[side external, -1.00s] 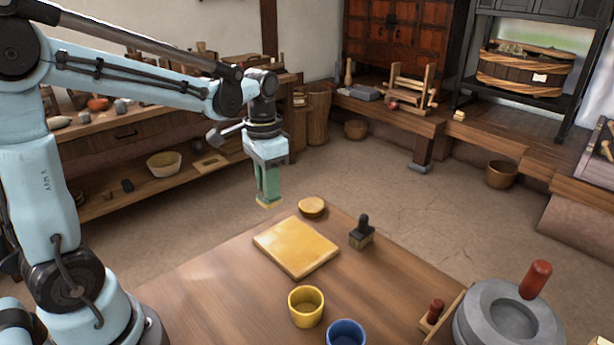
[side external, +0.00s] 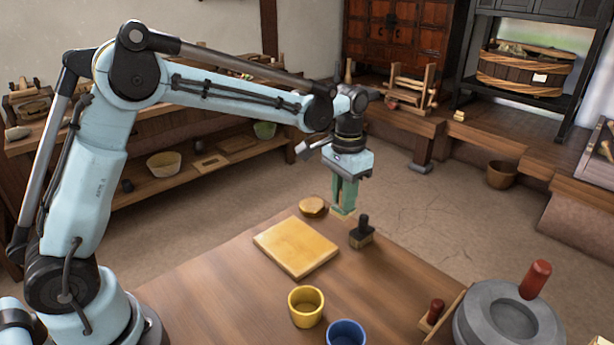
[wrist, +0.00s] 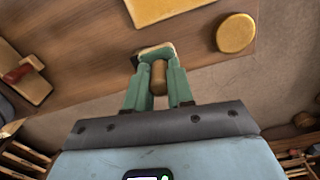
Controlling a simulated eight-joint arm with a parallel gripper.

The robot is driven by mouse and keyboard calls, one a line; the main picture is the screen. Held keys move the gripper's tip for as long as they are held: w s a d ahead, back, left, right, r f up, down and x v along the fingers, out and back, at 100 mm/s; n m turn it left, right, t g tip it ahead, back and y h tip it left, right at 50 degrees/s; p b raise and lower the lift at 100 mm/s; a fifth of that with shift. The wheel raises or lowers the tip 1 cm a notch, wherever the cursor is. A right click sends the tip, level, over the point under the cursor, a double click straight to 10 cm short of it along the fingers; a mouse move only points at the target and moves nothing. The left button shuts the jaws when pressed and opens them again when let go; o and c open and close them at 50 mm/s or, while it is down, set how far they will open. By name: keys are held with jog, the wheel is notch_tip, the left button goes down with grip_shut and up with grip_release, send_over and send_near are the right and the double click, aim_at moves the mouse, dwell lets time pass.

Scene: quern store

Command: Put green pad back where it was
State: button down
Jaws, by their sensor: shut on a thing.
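My gripper (side external: 344,203) has green fingers and is shut on the brown handle (wrist: 158,77) of a small pad. The pad (wrist: 157,50) shows as a pale-edged, greenish block at the fingertips in the wrist view; the fingers hide part of it. In the side view it hangs near the table's far edge, between a round yellow disc (side external: 312,206) on its left and a black pad with a knob handle (side external: 362,232) on its right. I cannot tell its exact height above the table.
A flat yellow board (side external: 296,247) lies on the wooden table (side external: 215,290). A yellow cup (side external: 306,306) and a blue cup (side external: 346,333) stand in front. A grey stone quern (side external: 508,318) with a red handle (side external: 535,280) is at the right.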

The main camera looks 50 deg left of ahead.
jog(key=a+f, duration=0.1)
jog(key=w+a+f, duration=0.2)
jog(key=a, duration=0.1)
jog(key=shift+w+a, duration=0.1)
jog(key=shift+w, duration=0.1)
jog(key=shift+f, duration=2)
jog(key=shift+f, duration=0.1)
jog(key=c, duration=1)
grip_release()
notch_tip(320, 180, up, 12)
jog(key=s+r+t, duration=0.4)
jog(key=s, duration=0.6)
jog(key=s+f+t, duration=0.1)
jog(key=s, duration=0.2)
jog(key=s+f+n+t, duration=0.1)
jog(key=s+f, duration=0.1)
jog(key=s, duration=0.2)
jog(key=s+f+t, duration=0.1)
jog(key=s, duration=0.2)
jog(key=shift+s+d+f+n, duration=0.15)
jog(key=shift+d+f+n, duration=0.05)
jog(key=shift+n, duration=0.2)
